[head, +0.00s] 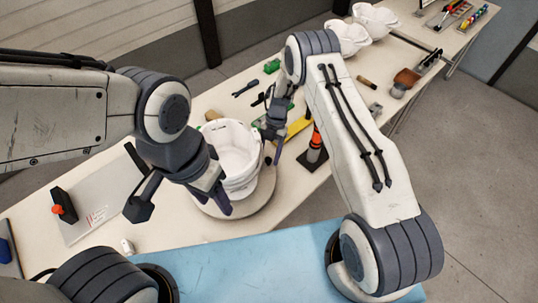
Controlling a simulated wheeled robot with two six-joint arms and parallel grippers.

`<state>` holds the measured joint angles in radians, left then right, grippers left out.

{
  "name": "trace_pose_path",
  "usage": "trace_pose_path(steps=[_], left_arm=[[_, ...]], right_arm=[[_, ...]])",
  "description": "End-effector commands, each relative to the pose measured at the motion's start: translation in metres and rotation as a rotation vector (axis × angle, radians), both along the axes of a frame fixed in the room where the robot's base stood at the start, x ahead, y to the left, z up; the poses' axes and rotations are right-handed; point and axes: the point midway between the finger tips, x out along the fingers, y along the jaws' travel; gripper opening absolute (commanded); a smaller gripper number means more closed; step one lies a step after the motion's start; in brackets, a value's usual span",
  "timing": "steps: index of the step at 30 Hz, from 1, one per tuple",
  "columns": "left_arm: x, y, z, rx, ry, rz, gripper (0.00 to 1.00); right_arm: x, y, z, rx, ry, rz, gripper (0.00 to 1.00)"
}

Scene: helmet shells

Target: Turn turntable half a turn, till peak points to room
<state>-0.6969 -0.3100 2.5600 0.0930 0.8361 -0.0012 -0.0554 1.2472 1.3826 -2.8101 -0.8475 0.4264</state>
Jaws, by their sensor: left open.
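A white helmet shell (238,155) sits hollow side up on a round, pale turntable (243,207) at the table's front edge. Which way its peak points cannot be made out. My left gripper (181,205) is open, its fingers spread wide. One finger is close to the shell's front left side and the other is out to the left over the table. My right gripper (273,154) points down at the shell's right rim. Its fingers look close together, but whether they touch or grip the rim cannot be told.
An orange and black tool (314,146) stands on a dark base right of the turntable. More white shells (372,20) lie at the back. A metal plate (98,205) lies on the left. A brush (405,80), a yellow strip (298,127) and small tools lie on the table (300,190).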

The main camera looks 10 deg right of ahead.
Motion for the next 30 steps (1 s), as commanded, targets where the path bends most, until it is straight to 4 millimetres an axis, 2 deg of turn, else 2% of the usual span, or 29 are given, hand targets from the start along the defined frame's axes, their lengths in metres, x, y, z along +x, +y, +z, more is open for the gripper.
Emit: trace_pose_path(steps=[6,10,14,18,19,25,30], left_arm=[[0.0,0.0,-0.001,0.0,0.0,0.0,0.5],[0.0,0.0,-0.006,0.0,0.0,0.001,0.5],[0.0,0.0,-0.015,0.0,0.0,0.002,0.5],[0.0,0.0,-0.021,0.001,0.001,0.004,0.5],[0.0,0.0,-0.008,0.001,0.001,0.003,0.5],[0.0,0.0,0.022,-0.001,-0.001,-0.002,0.5],[0.0,0.0,0.049,0.0,0.0,-0.003,0.5]], right_arm=[[0.0,-0.001,0.0,0.0,0.0,-0.001,0.6],[0.004,-0.003,0.007,0.0,-0.002,0.0,0.6],[0.01,-0.008,0.025,-0.001,-0.004,-0.001,0.6],[0.018,-0.014,0.051,0.0,-0.004,-0.001,0.6],[0.018,-0.014,0.06,-0.001,0.001,-0.001,0.6],[0.025,-0.019,0.082,0.0,0.0,0.0,0.6],[0.027,-0.02,0.089,0.0,0.002,-0.001,0.6]])
